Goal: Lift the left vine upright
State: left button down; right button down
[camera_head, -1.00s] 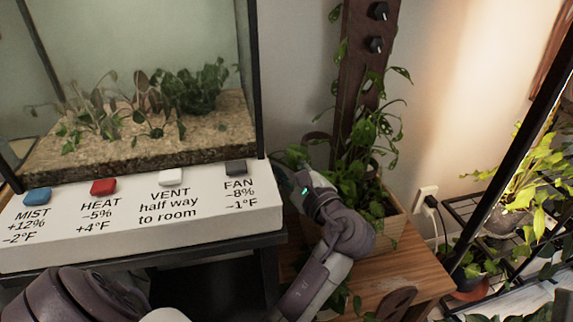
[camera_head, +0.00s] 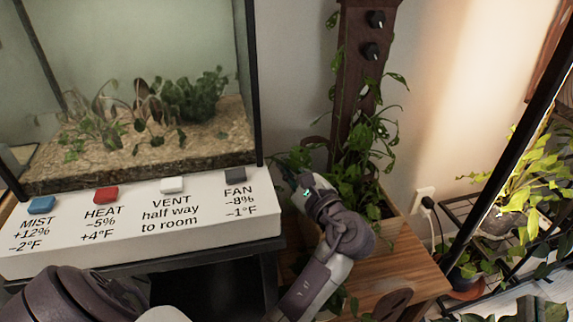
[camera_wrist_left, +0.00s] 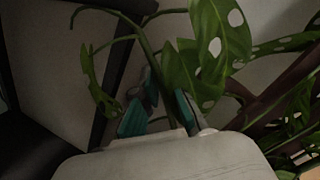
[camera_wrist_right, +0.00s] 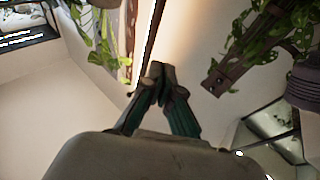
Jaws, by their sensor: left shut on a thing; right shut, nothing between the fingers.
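The left vine, with holed green leaves, shows in the left wrist view (camera_wrist_left: 218,45). My left gripper (camera_wrist_left: 165,98) is shut on its stem there. In the head view my left gripper (camera_head: 287,170) is beside the terrarium's right corner, low and left of the dark wooden plank (camera_head: 360,90); its fingertips are partly hidden among dark leaves. Other vine leaves (camera_head: 375,145) climb the plank from a wooden planter (camera_head: 390,232). My right gripper (camera_wrist_right: 156,88) is shut and empty in the right wrist view, apart from the plants.
A wooden stool (camera_head: 410,275) stands under the planter. A black rack (camera_head: 500,150) with potted plants is at right. A plug sits in the wall outlet (camera_head: 424,200).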

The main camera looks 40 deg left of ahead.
pick_arm(q)
jog(key=shift+w+d+r+m+p, duration=0.4)
jog(key=shift+r+p, duration=0.1)
jog(key=shift+p, duration=0.6)
pick_arm(e)
notch_tip(320, 180, down, 11)
jog(key=s+d+g+h, duration=0.1)
jog(key=d+g+h, duration=0.1)
jog(key=g, duration=0.5)
jog(key=shift+r, duration=0.15)
jog(key=shift+s, duration=0.1)
pick_arm(q)
jog(key=c, duration=1.2)
grip_release()
jog(key=shift+c, duration=0.2)
pick_arm(e)
jog(key=shift+a, duration=0.1)
